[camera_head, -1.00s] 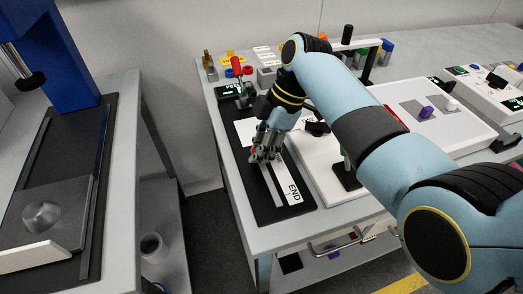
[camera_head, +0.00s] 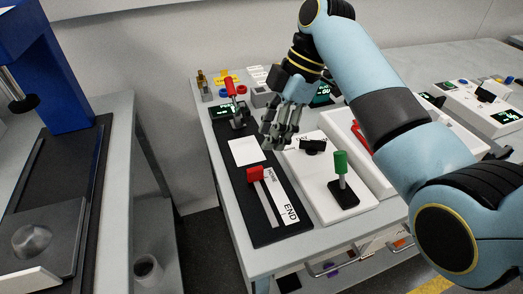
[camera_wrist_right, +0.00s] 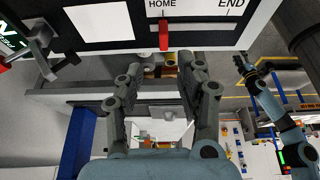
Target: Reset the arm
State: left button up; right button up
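A red slider handle (camera_head: 255,174) stands at the HOME end of a slot in a black board (camera_head: 262,234). A white strip beside the slot is marked HOME and END (camera_head: 290,212). The red handle also shows in the right wrist view (camera_wrist_right: 163,37), beneath the HOME label. My right gripper (camera_head: 275,142) is above and behind the handle, apart from it. In the wrist view its fingers (camera_wrist_right: 163,85) are spread with nothing between them. My left gripper is outside the head view. A pale blue arm at the wrist view's right edge ends in a small dark gripper (camera_wrist_right: 246,68), its opening unclear.
A red-handled clamp (camera_head: 232,90) stands at the board's far end. A white panel with a green-handled lever (camera_head: 341,165) lies to the right. A blue press (camera_head: 52,70) stands on the left bench, across a gap. The board's END side is clear.

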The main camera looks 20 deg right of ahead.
jog(key=shift+v, duration=1.1)
